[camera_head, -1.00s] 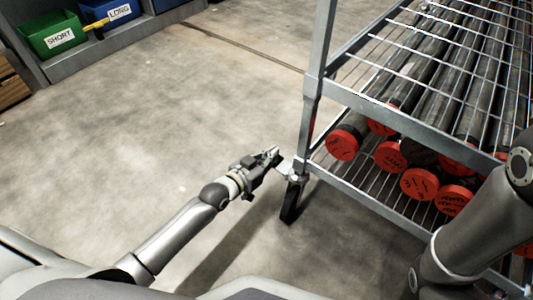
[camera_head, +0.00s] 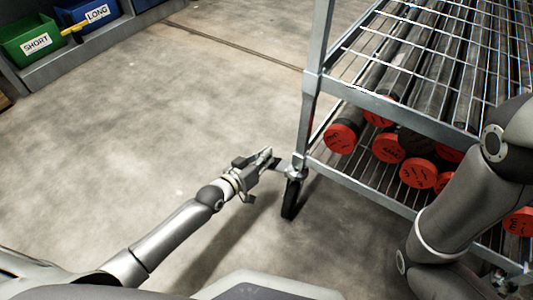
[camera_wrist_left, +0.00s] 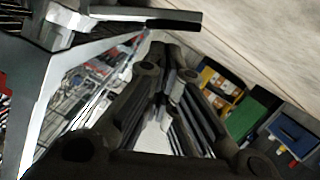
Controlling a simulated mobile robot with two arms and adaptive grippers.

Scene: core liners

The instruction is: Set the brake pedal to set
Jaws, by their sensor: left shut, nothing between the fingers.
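The brake pedal (camera_head: 281,163) is a small flat plate on the caster (camera_head: 291,194) under the near corner of the wire-shelf cart. In the left wrist view the pedal (camera_wrist_left: 170,17) is a grey metal lever with a black edge at the top. My left gripper (camera_head: 267,154) is shut and empty just left of the pedal, at about its height in the picture. Its fingers (camera_wrist_left: 168,62) meet below the lever in the wrist view; I cannot tell whether they touch it. My right arm shows at the right, but its gripper is out of view.
The cart's post (camera_head: 312,90) rises beside the caster. Its shelves hold dark tubes with red caps (camera_head: 341,139). A green bin (camera_head: 31,40) and a blue bin (camera_head: 92,14) stand far at the upper left. The concrete floor (camera_head: 130,130) left of the cart is clear.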

